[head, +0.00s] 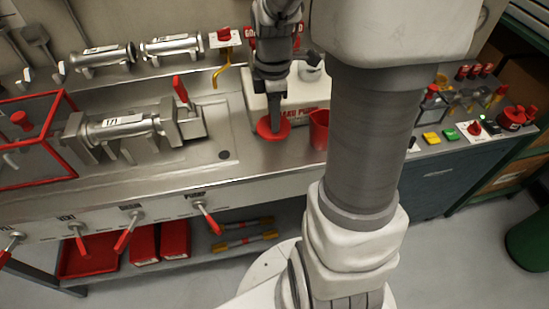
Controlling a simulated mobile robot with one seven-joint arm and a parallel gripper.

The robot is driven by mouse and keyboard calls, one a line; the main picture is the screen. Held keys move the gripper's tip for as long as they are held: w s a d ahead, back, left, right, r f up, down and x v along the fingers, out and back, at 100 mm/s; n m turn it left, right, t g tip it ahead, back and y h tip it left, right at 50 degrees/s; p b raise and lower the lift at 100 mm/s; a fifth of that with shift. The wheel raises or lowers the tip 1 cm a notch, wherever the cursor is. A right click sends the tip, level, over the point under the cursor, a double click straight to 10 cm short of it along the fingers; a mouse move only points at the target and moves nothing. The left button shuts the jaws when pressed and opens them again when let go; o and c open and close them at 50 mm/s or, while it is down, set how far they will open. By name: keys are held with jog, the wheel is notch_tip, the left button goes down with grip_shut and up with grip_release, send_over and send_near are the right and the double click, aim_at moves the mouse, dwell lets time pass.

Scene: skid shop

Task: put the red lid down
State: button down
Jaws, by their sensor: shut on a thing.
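The red lid (264,133) is a round red disc at the middle of the steel bench, in front of a white box with red lettering. My gripper (273,122) points down from above and is shut on the lid. The lid looks at or just above the bench top; I cannot tell whether it touches. My arm hides part of the area to the right of it.
A red cup (319,128) stands close to the right of the lid. The white box (300,95) is right behind. A metal cylinder assembly (128,128) lies to the left. Bare steel bench (215,175) is free in front, with levers along its front panel.

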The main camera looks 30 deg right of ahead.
notch_tip(320, 180, down, 10)
jog(key=shift+r+b, duration=0.1)
jog(key=shift+b, duration=0.8)
jog(key=shift+f, duration=0.2)
jog(key=c, duration=0.6)
grip_release()
